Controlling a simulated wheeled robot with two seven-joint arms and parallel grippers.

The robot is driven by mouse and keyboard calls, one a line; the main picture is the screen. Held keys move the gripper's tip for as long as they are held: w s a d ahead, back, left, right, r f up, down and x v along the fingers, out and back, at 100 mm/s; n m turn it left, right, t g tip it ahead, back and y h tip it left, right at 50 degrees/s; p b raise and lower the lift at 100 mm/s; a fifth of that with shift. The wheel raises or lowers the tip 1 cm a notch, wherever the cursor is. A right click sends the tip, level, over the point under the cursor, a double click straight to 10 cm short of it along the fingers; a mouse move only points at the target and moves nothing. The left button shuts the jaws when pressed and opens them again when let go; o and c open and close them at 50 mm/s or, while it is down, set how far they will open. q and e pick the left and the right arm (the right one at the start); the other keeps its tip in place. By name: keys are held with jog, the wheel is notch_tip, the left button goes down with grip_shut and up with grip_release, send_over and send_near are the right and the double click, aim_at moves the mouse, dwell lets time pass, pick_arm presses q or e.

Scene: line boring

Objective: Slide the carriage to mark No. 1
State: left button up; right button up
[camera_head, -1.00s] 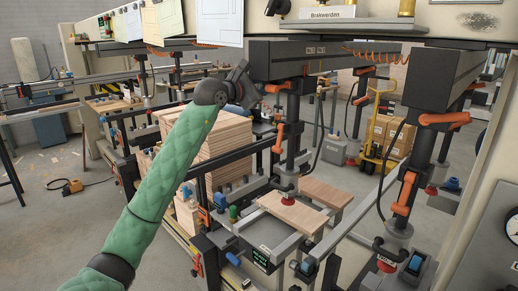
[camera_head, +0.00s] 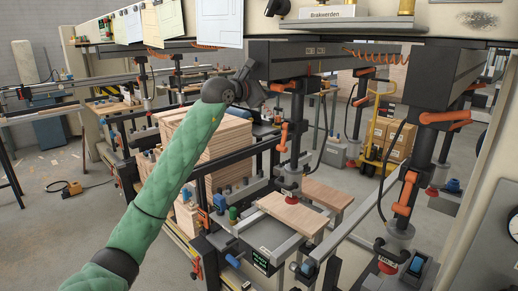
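My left arm, in a green quilted sleeve, comes up from the lower left in the head view. Its dark gripper (camera_head: 250,84) is in front of or beside the left end of the drilling head beam (camera_head: 325,60); contact and finger opening cannot be told. Below the beam hangs a vertical drill column (camera_head: 295,135) with orange levers. It ends over a wooden board (camera_head: 290,211) lying on the machine table. I cannot tell for certain which part is the carriage. No readable mark No. 1 is visible. My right gripper is not in view.
A second drill unit (camera_head: 405,190) with orange levers stands at the right. A stack of boards (camera_head: 215,140) stands behind my arm. A small display (camera_head: 262,262) is at the table front. A yellow pallet truck (camera_head: 372,145) with cartons stands behind. Open floor lies at the left.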

pick_arm(q)
jog(key=shift+a, duration=0.1)
jog(key=b+v, duration=0.2)
jog(key=v, duration=0.4)
jog(key=shift+b, duration=0.3)
dwell(0.4)
